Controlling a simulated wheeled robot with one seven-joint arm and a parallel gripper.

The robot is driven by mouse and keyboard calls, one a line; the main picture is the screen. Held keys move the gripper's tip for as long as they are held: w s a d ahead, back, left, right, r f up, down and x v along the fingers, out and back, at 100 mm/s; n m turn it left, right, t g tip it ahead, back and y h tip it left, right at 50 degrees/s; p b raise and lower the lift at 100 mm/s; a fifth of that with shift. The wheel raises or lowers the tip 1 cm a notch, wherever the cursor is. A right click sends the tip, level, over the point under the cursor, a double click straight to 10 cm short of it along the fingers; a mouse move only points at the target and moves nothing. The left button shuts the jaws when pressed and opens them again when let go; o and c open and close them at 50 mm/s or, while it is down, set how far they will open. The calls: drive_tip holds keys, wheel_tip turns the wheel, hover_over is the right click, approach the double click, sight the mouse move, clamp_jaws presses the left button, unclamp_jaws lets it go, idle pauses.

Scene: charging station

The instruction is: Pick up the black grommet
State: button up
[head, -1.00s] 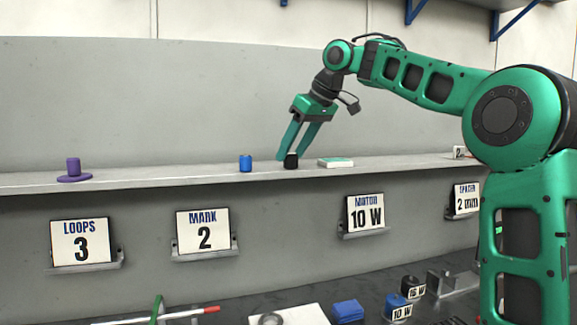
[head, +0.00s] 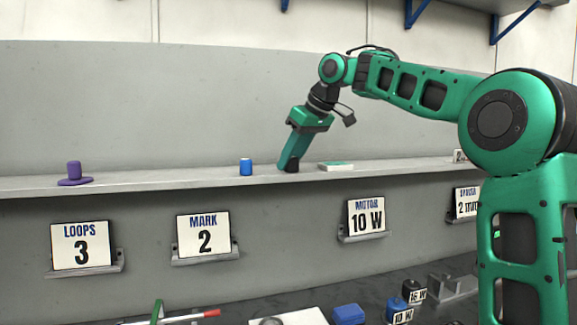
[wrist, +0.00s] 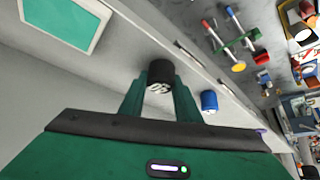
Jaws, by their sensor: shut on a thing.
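The black grommet (head: 292,165) is on the grey shelf (head: 130,183), between the blue cylinder and the green-and-white box. My green gripper (head: 286,166) reaches down to it from above, tilted, with its fingers closed in on it. In the wrist view the black grommet (wrist: 159,79) sits between the two fingertips (wrist: 160,88), its pale patterned end facing the camera. The fingers hide part of its sides. I cannot tell whether it still touches the shelf.
A blue cylinder (head: 246,167) stands close to the left of my gripper, and a green-and-white box (head: 336,166) lies close to the right. A purple flanged piece (head: 74,174) stands far left. Label cards (head: 203,233) line the front below the shelf.

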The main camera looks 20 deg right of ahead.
drive_tip(key=shift+r, duration=0.5)
wheel_tip(320, 180, up, 3)
drive_tip(key=shift+r, duration=0.1)
drive_tip(key=s+a+r, duration=0.7)
drive_tip(key=a, duration=0.1)
drive_tip(key=shift+s+a, duration=0.35)
